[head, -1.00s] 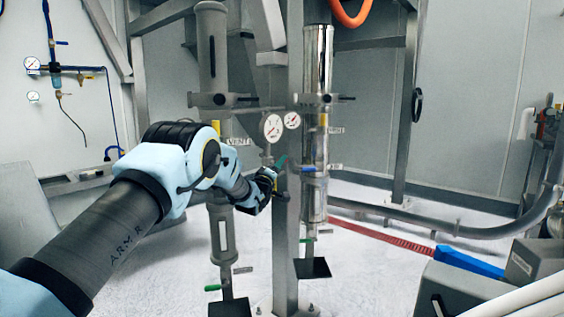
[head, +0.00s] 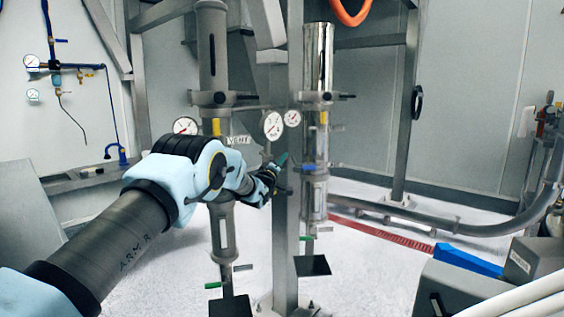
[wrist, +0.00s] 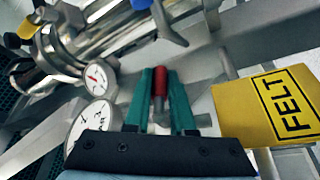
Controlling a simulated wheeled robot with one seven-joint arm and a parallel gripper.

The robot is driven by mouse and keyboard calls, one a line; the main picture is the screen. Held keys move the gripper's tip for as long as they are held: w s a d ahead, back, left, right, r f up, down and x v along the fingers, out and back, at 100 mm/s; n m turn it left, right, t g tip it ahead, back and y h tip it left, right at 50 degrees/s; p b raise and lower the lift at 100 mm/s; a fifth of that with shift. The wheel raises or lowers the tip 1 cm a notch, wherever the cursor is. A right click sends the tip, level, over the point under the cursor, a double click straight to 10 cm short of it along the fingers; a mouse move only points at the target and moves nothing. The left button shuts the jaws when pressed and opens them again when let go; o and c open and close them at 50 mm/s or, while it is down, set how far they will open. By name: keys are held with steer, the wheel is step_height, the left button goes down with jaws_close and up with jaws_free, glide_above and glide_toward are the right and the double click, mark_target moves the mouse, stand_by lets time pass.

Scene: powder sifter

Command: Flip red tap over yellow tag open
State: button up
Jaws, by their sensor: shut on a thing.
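The red tap (wrist: 160,82) shows in the wrist view as a small red-capped lever on a grey stem, between the two green fingers of my gripper (wrist: 160,98). The gripper is shut on it. The yellow tag (wrist: 268,106), printed FELT in black, is just right of the fingers. In the head view my gripper (head: 279,162) is at the central steel post, with its green fingertip showing. I cannot make out the red tap or the yellow tag in that view.
In the head view a grey column (head: 213,50) and a shiny column (head: 317,60) flank the steel post (head: 292,200). Pale floor lies around them.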

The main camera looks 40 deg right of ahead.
jaws_close()
stand_by(0.8)
